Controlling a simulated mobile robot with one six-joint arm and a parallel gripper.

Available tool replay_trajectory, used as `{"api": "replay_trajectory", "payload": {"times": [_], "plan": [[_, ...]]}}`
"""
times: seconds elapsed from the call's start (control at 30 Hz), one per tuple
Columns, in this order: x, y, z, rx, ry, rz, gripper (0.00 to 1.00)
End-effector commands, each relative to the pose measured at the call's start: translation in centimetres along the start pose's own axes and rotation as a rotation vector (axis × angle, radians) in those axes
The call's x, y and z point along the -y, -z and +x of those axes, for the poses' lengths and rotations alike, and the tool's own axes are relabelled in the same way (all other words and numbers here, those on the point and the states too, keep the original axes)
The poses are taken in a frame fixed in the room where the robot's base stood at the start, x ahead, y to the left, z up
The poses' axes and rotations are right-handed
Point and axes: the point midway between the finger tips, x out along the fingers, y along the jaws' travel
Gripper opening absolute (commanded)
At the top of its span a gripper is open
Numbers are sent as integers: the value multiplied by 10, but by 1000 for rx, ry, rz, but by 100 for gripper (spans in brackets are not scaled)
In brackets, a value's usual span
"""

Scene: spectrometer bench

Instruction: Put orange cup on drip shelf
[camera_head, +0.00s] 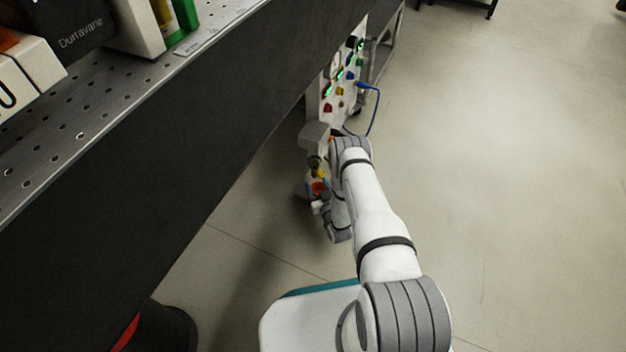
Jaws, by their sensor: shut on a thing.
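A small orange cup (319,187) shows near the middle of the view, low beside the dark bench. My gripper (318,203) is at the cup and shut on it, at the end of my white arm. The gripper is small and partly hidden by my wrist, so the fingers are hard to make out. A grey dispenser-like head (314,134) is above the cup. A grey ledge that looks like the drip shelf (302,191) shows just left of the cup. I cannot tell whether the cup touches it.
A panel with coloured knobs and green lights (342,78) stands behind, with a blue cable (376,108) looping to its right. The dark bench side (150,150) fills the left, under a perforated metal shelf (100,105) with boxes. The floor (510,180) to the right is clear.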

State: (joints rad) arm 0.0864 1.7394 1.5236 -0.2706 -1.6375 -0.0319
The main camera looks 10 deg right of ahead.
Motion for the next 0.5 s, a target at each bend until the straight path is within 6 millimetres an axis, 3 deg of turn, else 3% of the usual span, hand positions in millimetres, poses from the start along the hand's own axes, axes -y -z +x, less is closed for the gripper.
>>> {"api": "replay_trajectory", "payload": {"times": [0.27,0.5], "plan": [[0,0,50,-4,0,-1,31],[-1,-3,49,-1,-1,0,31]]}}
